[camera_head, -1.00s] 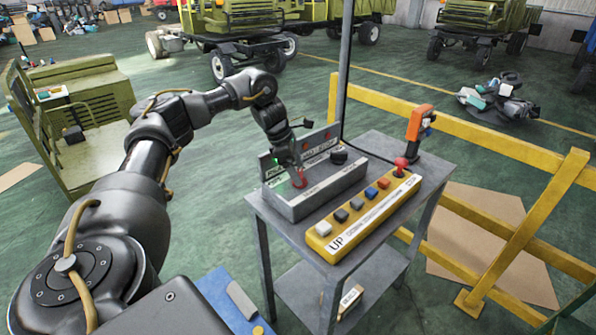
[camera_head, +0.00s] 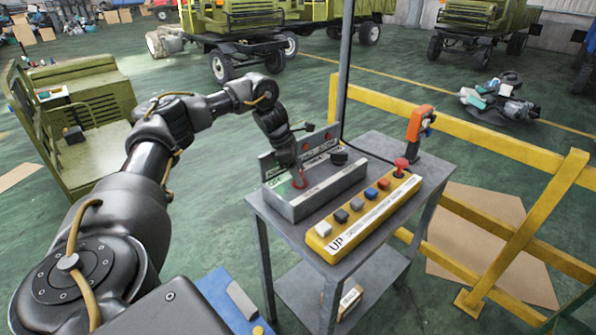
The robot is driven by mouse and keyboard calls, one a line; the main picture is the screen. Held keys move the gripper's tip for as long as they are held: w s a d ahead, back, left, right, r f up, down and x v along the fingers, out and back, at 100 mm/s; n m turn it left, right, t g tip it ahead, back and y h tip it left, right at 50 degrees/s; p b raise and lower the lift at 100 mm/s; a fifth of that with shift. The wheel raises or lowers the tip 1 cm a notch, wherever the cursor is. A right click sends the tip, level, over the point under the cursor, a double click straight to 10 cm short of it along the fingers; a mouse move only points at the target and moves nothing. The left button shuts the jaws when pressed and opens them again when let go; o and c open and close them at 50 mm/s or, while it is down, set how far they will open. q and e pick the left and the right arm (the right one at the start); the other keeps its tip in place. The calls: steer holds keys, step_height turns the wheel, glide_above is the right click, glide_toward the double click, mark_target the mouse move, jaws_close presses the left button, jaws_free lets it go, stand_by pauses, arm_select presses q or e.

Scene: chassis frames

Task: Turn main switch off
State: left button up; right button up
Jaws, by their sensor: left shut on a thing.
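A grey switch box (camera_head: 318,192) with a labelled back plate stands on the grey metal table (camera_head: 280,228). A red switch handle (camera_head: 299,179) sits on the left part of its top. My left gripper (camera_head: 297,172) reaches down to this red handle and is shut on it. The fingers partly hide the handle, so its exact position is hard to tell. A black knob (camera_head: 339,157) is on the right part of the box. My right gripper does not show.
A yellow control box (camera_head: 330,243) with several coloured buttons and a red mushroom button (camera_head: 401,164) lies along the table's front. An orange hand-held device (camera_head: 417,124) stands at the back right. A grey pole (camera_head: 344,70) rises behind the table. A yellow railing (camera_head: 480,135) runs on the right.

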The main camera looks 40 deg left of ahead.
arm_select(q)
steer(key=n+y+p, duration=0.1)
steer(key=n, duration=0.2)
steer(key=n+t+p, duration=0.1)
steer(key=n, duration=0.1)
steer(key=shift+s+d+r+n+t+y, duration=0.1)
steer(key=shift+d+n+t+y, duration=0.05)
steer(key=shift+n+t+y, duration=0.2)
steer(key=n+y+p, duration=0.1)
steer(key=n, duration=0.1)
steer(key=n+p, duration=0.1)
steer(key=n, duration=0.1)
steer(key=shift+d+r+y+p, duration=0.1)
steer(key=shift+d+y+p, duration=0.05)
steer(key=shift+y+p, duration=0.2)
steer(key=n+y+p, duration=0.2)
steer(key=n+p, duration=0.3)
steer(key=shift+d+r, duration=0.1)
steer(key=shift+f+n+g+y+p, duration=0.2)
steer(key=shift+n+g+y+p, duration=0.3)
steer(key=shift+n+p, duration=1.05)
steer(key=o, duration=1)
steer(key=shift+f, duration=0.1)
